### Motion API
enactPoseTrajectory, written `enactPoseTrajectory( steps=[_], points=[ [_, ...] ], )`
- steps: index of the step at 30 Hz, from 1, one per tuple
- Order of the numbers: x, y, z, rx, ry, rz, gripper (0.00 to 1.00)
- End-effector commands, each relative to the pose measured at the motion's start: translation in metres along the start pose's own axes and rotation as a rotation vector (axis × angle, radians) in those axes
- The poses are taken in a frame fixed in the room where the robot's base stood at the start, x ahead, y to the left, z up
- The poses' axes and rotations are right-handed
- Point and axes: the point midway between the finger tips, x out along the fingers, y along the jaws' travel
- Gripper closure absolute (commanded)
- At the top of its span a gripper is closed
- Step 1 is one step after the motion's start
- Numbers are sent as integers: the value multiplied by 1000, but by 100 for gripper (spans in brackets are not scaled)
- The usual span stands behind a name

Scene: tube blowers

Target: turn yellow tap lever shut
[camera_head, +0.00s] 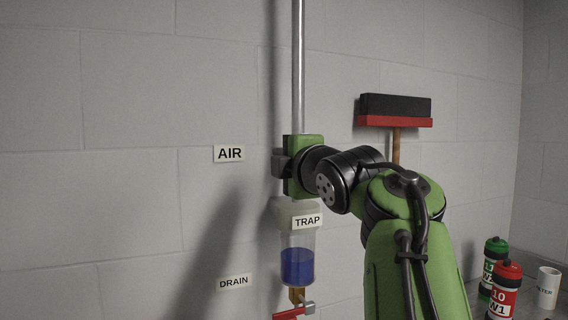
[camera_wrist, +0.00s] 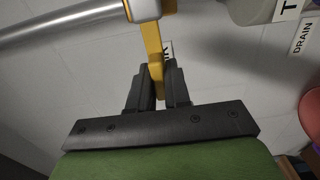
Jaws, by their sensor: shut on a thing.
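The yellow tap lever (camera_wrist: 152,45) shows in the wrist view, coming off the pipe fitting at the top and running down between my fingers. My gripper (camera_wrist: 159,88) is shut on it, with one black finger on each side. In the head view my gripper (camera_head: 279,163) is at the vertical metal pipe (camera_head: 298,65), beside the AIR label (camera_head: 229,153) and above the TRAP label (camera_head: 307,221). The lever is hidden there behind my green wrist.
Below my gripper hangs a clear trap bowl with blue liquid (camera_head: 297,265), with a red-handled drain tap (camera_head: 290,313) under it. Bottles (camera_head: 504,291) and a white cup (camera_head: 547,288) stand at the lower right.

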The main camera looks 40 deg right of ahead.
Motion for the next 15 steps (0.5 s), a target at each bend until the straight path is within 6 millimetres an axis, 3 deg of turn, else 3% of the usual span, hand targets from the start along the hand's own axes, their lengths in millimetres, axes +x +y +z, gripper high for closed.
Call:
enactPoseTrajectory(
  steps=[12, 13, 15],
  points=[
    [1, -2, 0, -9, 0, -5, 100],
    [1, -2, 0, -9, 0, -5, 81],
    [1, -2, 0, -9, 0, -5, 70]
  ],
)
